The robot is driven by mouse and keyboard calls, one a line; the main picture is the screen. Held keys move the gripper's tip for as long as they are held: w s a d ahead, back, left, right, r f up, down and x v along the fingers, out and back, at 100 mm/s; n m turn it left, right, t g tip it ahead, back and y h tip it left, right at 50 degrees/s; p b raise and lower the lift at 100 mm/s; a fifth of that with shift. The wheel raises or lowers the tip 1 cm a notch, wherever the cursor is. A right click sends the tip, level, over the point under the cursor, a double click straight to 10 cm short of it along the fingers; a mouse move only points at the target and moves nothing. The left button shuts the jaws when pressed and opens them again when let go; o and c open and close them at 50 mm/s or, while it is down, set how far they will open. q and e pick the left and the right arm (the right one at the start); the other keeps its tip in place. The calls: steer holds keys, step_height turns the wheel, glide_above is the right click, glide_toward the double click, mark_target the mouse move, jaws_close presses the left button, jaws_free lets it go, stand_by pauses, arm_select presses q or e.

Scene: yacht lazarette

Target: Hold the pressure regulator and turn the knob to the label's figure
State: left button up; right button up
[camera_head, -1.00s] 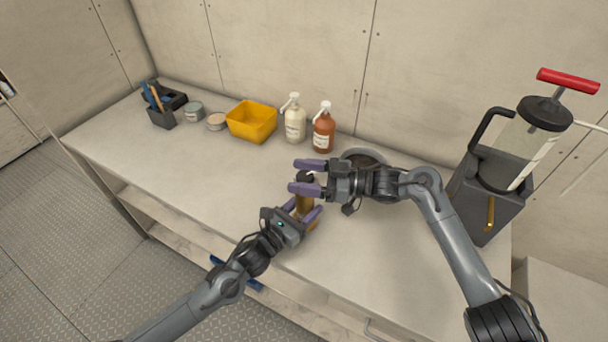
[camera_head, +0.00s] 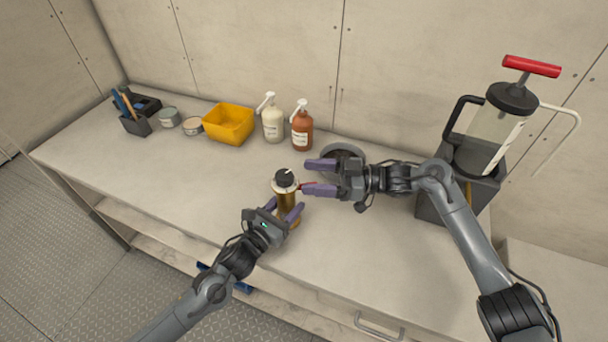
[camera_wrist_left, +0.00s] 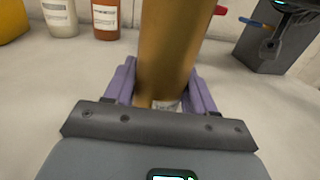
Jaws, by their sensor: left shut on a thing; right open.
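The pressure regulator (camera_head: 287,201) stands upright near the front of the bench, with a brass body and a pale ring under its black knob (camera_head: 285,177). The knob has a white mark pointing up and right. A thin red part sticks out to the right below it. My left gripper (camera_head: 284,208) is shut on the brass body, which fills the space between the purple fingers in the left wrist view (camera_wrist_left: 163,85). My right gripper (camera_head: 313,178) is open, just right of the knob and apart from it. The label's figure is too small to read.
A yellow bin (camera_head: 228,124), a white pump bottle (camera_head: 272,122) and an orange-brown one (camera_head: 302,128) stand along the back. A round grey dish (camera_head: 343,151) lies behind my right gripper. A dark-based machine with a red handle (camera_head: 531,66) stands right.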

arm_select(q)
steer(key=shift+r, duration=0.1)
steer(key=o, duration=1.4)
